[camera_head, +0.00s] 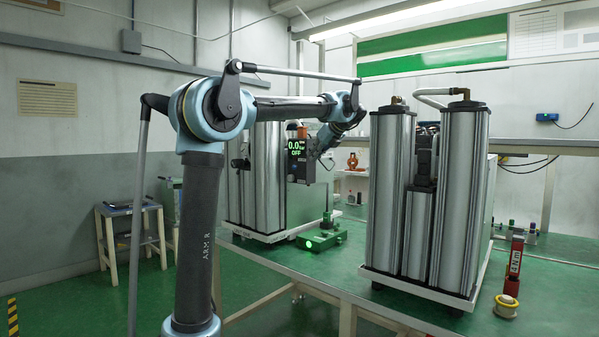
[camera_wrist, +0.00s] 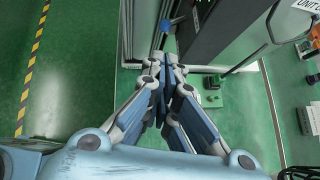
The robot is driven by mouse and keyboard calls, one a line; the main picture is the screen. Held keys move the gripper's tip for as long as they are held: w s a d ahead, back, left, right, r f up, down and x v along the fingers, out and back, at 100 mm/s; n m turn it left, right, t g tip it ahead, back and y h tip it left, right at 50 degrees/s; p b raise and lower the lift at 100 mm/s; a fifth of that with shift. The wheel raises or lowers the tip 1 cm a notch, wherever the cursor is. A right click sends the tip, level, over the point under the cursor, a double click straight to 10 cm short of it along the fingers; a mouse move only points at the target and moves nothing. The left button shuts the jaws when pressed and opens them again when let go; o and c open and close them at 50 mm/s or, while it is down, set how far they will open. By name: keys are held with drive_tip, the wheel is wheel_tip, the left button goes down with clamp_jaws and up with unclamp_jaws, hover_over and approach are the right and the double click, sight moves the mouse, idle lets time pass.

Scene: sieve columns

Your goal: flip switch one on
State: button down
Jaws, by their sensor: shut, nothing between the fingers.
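A dark panel with a green display reading "0.0" and "OFF" (camera_head: 296,150) is on the front of the left column unit. My gripper (camera_head: 318,155) is beside this panel, at its right in the head view. In the wrist view my gripper (camera_wrist: 172,60) is shut, its fingertips together with nothing between them. A small blue round part (camera_wrist: 165,25) shows just beyond the fingertips, close to the dark panel; I cannot tell whether they touch. I cannot make out which part is switch one or its position.
The left unit's silver columns (camera_head: 268,180) and the right unit's columns (camera_head: 459,200) stand on a green table (camera_head: 370,290). A green device with a lit lamp (camera_head: 322,241) sits by the left unit. A red tag post (camera_head: 514,265) stands at right.

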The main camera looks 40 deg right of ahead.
sight(295, 167)
drive_tip(key=x, duration=1)
idle(0.6)
